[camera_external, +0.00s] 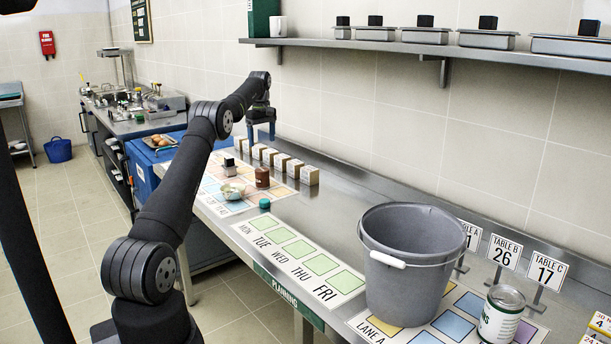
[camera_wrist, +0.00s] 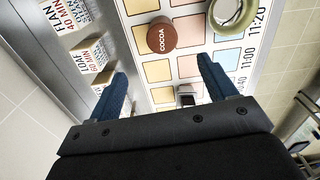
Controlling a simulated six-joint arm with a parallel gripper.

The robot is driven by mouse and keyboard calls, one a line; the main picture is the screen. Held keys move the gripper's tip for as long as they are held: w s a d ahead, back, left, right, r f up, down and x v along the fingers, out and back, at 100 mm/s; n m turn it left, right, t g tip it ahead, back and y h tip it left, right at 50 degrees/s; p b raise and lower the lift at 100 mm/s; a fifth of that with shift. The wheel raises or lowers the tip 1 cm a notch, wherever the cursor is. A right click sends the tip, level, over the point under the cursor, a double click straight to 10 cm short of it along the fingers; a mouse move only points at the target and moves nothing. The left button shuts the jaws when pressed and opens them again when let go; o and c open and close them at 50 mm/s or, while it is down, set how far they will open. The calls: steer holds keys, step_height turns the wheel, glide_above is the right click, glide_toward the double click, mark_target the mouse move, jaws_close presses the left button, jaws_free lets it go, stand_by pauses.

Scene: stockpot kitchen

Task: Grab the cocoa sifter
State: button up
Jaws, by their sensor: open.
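The cocoa sifter (camera_wrist: 161,37) is a round brown container with "COCOA" on its top. It stands upright on a coloured grid mat (camera_wrist: 188,28), and it also shows in the external view (camera_external: 262,178) near the row of small boxes. My gripper (camera_wrist: 163,72) is open, its two blue fingers apart with nothing between them. In the wrist view the sifter lies beyond the fingertips, between their lines. In the external view my gripper (camera_external: 261,132) is above the counter, farther back than the sifter and not touching it.
Several labelled boxes (camera_external: 294,168) line the wall side. A green-topped item (camera_external: 264,203) is in front. A large grey bucket (camera_external: 412,260) stands far right.

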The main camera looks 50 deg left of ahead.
mark_target(263, 178)
steer(key=f, duration=1.7)
steer(key=shift+s+a+f, duration=0.15)
steer(key=shift+a+f, duration=0.05)
steer(key=shift+a, duration=0.05)
steer(key=c, duration=1.1)
steer(key=shift+c, duration=0.2)
steer(key=shift+r, duration=0.1)
